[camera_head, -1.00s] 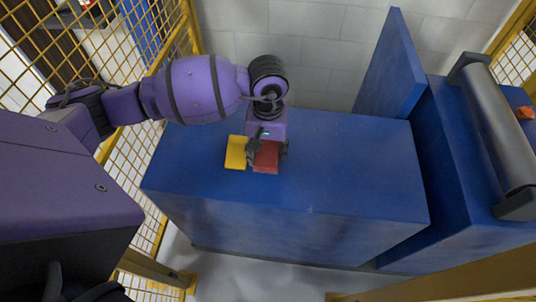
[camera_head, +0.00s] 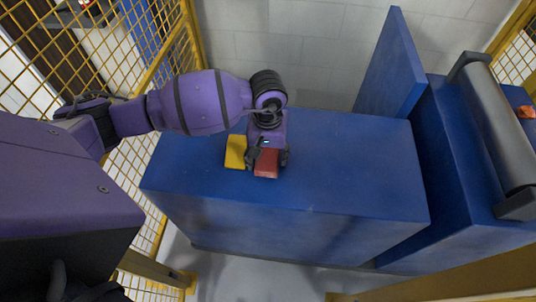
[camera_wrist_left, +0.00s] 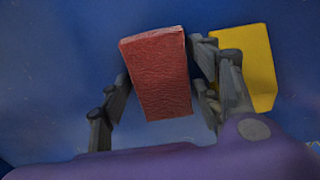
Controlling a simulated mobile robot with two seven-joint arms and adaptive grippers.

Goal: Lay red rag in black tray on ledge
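The red rag (camera_head: 266,164) looks like a thick folded pad with a creased surface. It is at the blue cabinet's top, just right of a yellow pad. My left gripper (camera_head: 268,156) reaches over it from above. No black tray shows in these views. My right gripper is not in view.
The yellow pad (camera_head: 236,152) lies close beside the gripper on the blue cabinet (camera_head: 345,165); the cabinet top to the right is bare. An upright blue panel (camera_head: 391,65) and a grey roller (camera_head: 497,125) stand farther right. Yellow mesh fencing (camera_head: 155,75) runs along the left.

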